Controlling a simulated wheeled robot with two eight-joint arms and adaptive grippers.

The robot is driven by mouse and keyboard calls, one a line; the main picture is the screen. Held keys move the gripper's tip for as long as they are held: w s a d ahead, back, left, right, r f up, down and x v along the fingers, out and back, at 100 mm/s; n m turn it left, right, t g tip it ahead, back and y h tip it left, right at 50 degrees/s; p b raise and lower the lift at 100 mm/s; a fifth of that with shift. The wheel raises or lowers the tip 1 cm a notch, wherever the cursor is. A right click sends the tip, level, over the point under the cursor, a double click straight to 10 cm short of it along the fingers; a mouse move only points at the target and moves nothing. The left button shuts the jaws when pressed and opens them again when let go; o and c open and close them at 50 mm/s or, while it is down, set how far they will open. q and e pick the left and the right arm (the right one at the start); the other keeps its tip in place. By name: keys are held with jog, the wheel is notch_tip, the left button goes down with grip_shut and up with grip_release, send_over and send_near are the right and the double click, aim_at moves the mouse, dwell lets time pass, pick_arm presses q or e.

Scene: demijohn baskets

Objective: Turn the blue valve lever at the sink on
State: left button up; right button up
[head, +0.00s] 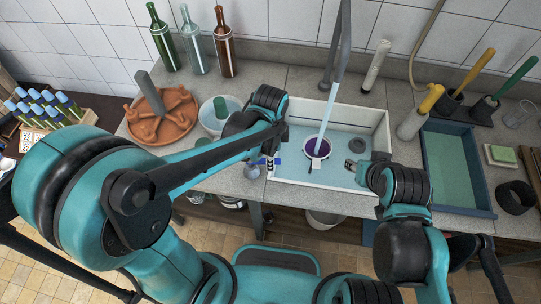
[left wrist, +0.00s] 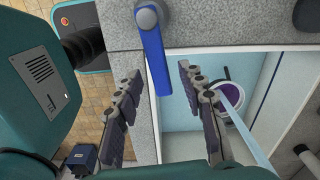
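The blue valve lever (left wrist: 155,55) hangs from a grey pivot at the sink's rim in the left wrist view; it shows small in the head view (head: 276,161). My left gripper (left wrist: 160,70) is open, one finger on each side of the lever with gaps between. In the head view my left gripper (head: 268,152) is by the sink's left edge. A pale blue water stream (head: 328,108) runs from the grey tap (head: 343,45) to a white-rimmed vessel with purple inside (head: 317,148) in the sink (head: 345,180). My right gripper (head: 360,166) is at the sink's right side, its opening unclear.
Bottles (head: 194,45) stand at the back left, near a terracotta rack (head: 160,118) and a white bowl (head: 207,118). Brushes (head: 470,75) and a blue-edged tray (head: 450,170) are on the right. A dark round piece (head: 357,145) is in the sink.

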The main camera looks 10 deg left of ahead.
pick_arm(q)
jog(key=shift+r, duration=0.1)
notch_tip(320, 180, up, 12)
dwell(0.5)
dwell(0.4)
jog(key=s+a+f+n+t+b, duration=0.2)
jog(key=a+f+n+t, duration=0.1)
jog(key=a+n, duration=0.3)
jog(key=s+a+f+n+t+b, duration=0.3)
jog(key=a+n+t, duration=0.1)
jog(key=n, duration=0.6)
jog(key=shift+a+f+n, duration=0.3)
jog(key=shift+a+f, duration=0.05)
jog(key=shift+a, duration=0.5)
